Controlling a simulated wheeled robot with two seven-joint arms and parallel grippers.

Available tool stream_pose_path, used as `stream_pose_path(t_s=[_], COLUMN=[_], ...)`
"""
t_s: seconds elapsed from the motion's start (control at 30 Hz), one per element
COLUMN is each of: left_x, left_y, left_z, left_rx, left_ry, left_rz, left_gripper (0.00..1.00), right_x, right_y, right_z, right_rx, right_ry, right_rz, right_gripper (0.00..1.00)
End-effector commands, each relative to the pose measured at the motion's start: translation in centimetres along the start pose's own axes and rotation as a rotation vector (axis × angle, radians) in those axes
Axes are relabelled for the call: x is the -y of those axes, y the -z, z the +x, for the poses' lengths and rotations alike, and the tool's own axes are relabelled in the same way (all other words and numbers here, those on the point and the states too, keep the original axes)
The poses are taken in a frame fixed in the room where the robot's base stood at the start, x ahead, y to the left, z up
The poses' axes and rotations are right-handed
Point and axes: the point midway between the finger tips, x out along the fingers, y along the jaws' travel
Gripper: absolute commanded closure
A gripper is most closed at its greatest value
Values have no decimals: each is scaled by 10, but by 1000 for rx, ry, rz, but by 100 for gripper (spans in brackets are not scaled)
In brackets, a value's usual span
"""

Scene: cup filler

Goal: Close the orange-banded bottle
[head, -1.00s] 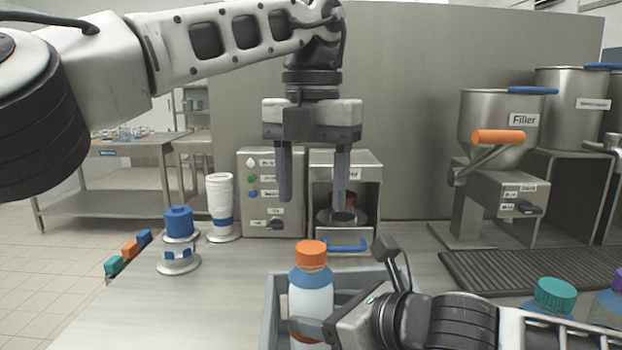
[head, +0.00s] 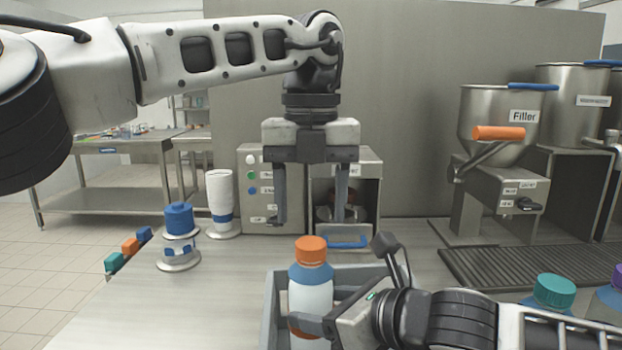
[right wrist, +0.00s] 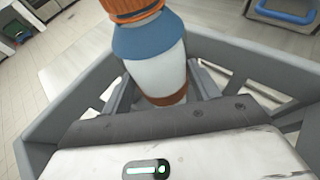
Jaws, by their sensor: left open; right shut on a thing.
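The orange-banded bottle (head: 311,294) has a white body, a blue shoulder and an orange band low down. An orange cap (head: 311,250) sits on its top; whether it is screwed tight I cannot tell. My right gripper (head: 312,326) is shut on the bottle's lower body and holds it upright. The right wrist view shows the bottle (right wrist: 155,72) between the fingers, with the cap (right wrist: 130,8) cut off by the top edge. My left gripper (head: 309,220) is open and empty, pointing down, apart from the cap and above it in the picture.
A grey crate (head: 270,310) surrounds the bottle's lower part. A blue cap (head: 180,219) sits on a stand at the left, beside a white cup stack (head: 221,195). A labelled machine (head: 270,185) stands behind. A teal-capped bottle (head: 553,292) is at the right.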

Motion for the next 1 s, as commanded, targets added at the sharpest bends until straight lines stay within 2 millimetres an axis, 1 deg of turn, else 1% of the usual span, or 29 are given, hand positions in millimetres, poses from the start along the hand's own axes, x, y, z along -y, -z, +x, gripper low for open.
stream_pose_path(t_s=[0.03, 0.1, 0.2, 0.3, 0.43, 0.67, 0.7, 0.77, 0.8, 0.87, 1.0], left_x=[-1, -1, 0, 0, 0, 0, 0, 0, 0, 0, 0], left_y=[0, 0, 0, 0, 0, 0, 0, 0, 0, 0, 0], left_z=[9, 20, 33, 41, 46, 47, 47, 47, 47, 47, 47], left_rx=[-2, -2, -2, -1, 0, 0, 0, 0, 0, 0, 0], left_ry=[-2, -1, -1, 0, 1, 1, 1, 1, 1, 1, 1], left_rz=[0, 1, -1, -1, 0, 0, 0, 0, 0, 0, 0], left_gripper=[44, 44, 44, 44, 44, 44, 46, 63, 74, 90, 91], right_x=[0, 0, 0, 0, 0, 0, 0, 0, 0, 0, 0], right_y=[1, 1, 0, 0, 1, 1, 1, 1, 1, 1, 1], right_z=[0, 0, 0, 0, 0, 0, 0, 0, 0, 0, 0], right_rx=[-1, -1, -1, -1, -1, -1, -1, -1, -1, -1, -1], right_ry=[0, 0, 0, 0, 0, 0, 0, 0, 0, 0, 0], right_rz=[1, 1, 1, 1, 1, 1, 1, 1, 1, 1, 1], right_gripper=[100, 100, 100, 100, 100, 100, 100, 100, 100, 100, 100])
